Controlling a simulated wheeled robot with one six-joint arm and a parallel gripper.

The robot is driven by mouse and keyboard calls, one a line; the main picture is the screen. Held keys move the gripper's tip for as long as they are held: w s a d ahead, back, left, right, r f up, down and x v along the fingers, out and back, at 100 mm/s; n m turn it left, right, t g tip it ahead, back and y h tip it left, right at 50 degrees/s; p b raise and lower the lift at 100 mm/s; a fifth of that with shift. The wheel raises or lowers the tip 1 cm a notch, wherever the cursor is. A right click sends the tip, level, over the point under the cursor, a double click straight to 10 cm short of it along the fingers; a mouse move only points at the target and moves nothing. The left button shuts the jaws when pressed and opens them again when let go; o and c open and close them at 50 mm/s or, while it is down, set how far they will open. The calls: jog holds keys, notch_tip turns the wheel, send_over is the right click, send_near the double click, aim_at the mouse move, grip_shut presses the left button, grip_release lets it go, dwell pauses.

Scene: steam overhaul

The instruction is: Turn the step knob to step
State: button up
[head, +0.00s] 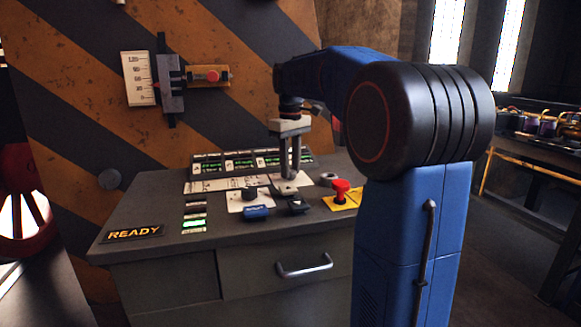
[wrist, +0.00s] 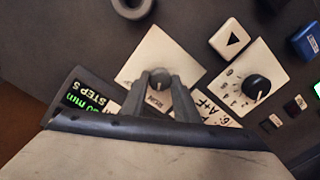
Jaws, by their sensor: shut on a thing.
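The step knob (wrist: 158,77) is a small grey round knob on a cream plate (wrist: 140,57) in the wrist view. My gripper (wrist: 160,80) is shut on the knob, one finger at each side. In the head view my gripper (head: 290,176) points straight down at the cream plate (head: 281,183) on the console top. The knob is hidden behind the fingers there. Part of the plate's lettering is covered by the fingers, so the knob's setting cannot be read.
A black numbered dial (wrist: 258,88), an arrow button (wrist: 231,40) and a blue button (wrist: 307,42) sit close by. A red mushroom button (head: 341,189) on yellow stands right of my gripper. Lit displays (head: 250,162) line the console's back; a READY sign (head: 135,234) is front left.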

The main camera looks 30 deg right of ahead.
aim_at(291, 171)
jog(key=m, duration=0.5)
jog(key=shift+m, duration=0.3)
jog(key=m, duration=0.5)
jog(key=shift+m, duration=0.3)
dwell(0.3)
jog(key=o, duration=1.1)
jog(key=shift+c, duration=0.2)
jog(key=shift+r, duration=0.1)
notch_tip(291, 171, up, 17)
jog(key=shift+s+r, duration=0.1)
